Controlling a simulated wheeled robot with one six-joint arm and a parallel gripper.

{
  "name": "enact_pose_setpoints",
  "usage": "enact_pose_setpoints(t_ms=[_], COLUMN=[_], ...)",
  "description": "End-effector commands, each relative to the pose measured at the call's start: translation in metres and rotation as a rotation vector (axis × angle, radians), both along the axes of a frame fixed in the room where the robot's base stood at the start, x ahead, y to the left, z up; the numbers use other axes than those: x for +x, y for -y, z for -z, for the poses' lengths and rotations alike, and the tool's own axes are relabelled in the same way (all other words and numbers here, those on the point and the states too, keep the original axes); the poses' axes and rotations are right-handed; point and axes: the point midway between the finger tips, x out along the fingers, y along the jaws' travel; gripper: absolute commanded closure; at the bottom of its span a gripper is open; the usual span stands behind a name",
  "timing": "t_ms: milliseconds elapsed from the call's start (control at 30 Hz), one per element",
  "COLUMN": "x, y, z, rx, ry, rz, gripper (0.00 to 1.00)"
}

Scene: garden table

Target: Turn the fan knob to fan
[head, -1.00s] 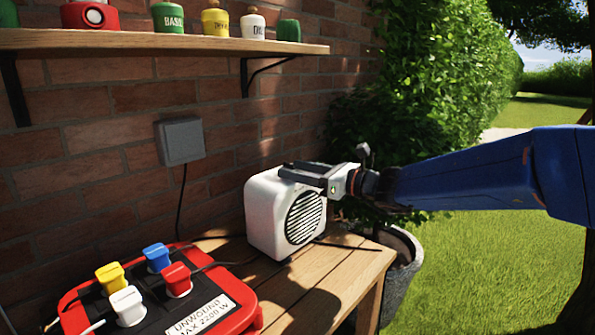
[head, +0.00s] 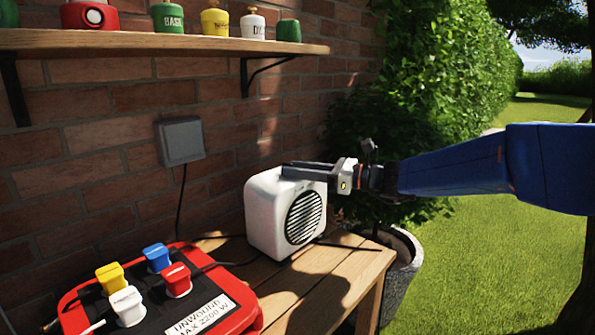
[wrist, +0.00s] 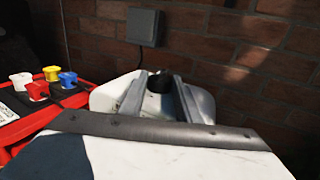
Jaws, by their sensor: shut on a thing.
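The white fan heater (head: 268,218) stands upright on the wooden table, its round dark grille facing front right. My gripper (head: 288,170) reaches in from the right at the heater's top. In the wrist view my gripper (wrist: 158,90) has its two fingers on either side of a dark round knob (wrist: 158,82) on top of the white heater (wrist: 108,97). The fingers are shut on the knob. The knob's markings and pointer cannot be read, and in the head view the fingers hide the knob.
A red power strip board (head: 250,318) with yellow, blue, red and white plugs lies left on the table (head: 330,280). A grey wall box (head: 181,141) with a cable hangs behind. A shelf (head: 150,42) with jars is above. A planter (head: 402,265) stands right of the table.

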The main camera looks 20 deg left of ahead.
Motion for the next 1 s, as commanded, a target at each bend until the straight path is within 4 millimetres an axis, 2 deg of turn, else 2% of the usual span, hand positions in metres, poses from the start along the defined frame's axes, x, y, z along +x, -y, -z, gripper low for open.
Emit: enact_pose_setpoints(t_ms=[600,1000], x=[0.017,0.021], y=[-0.006,-0.009], z=[0.002,0.001], rx=[-0.001,-0.001], ry=[0.001,0.000], rz=[-0.573,-0.816], gripper=[0.92,0.92])
